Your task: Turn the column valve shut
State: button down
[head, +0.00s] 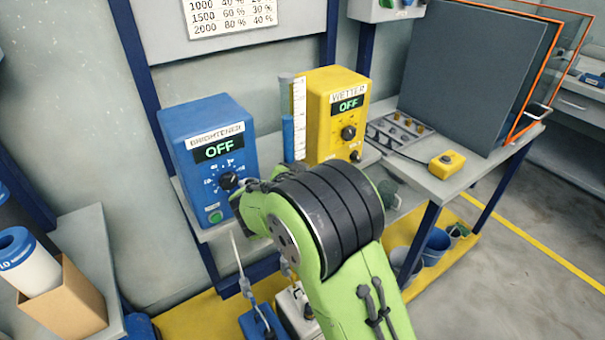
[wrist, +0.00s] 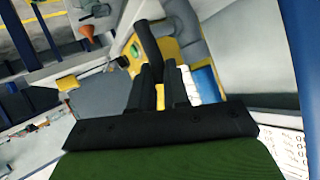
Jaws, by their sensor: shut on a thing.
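The column (head: 288,135), a clear tube with blue liquid and a white scale beside it, stands between the blue and yellow boxes. Its lower end and valve are hidden behind my arm in the head view. In the wrist view a dark, lever-like handle (wrist: 147,38) rises at my fingertips, beside a grey pipe (wrist: 187,30). It looks like the column valve's handle. My gripper (wrist: 163,75) is shut on it, though the contact itself is mostly hidden by the fingers. The head view does not show my fingertips clearly.
The blue brightener box (head: 212,160) and yellow wetter box (head: 336,112) both read OFF and flank the column closely. A small yellow button box (head: 446,164) and a tray of fittings (head: 398,132) lie on the bench at right. Buckets (head: 436,245) stand below.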

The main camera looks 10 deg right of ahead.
jog(key=c, duration=1.1)
grip_release()
jog(key=shift+c, duration=0.2)
jog(key=p+v, duration=0.2)
jog(key=v, duration=1.3)
jog(key=shift+s+a+r, duration=0.15)
jog(key=shift+s+r, duration=0.1)
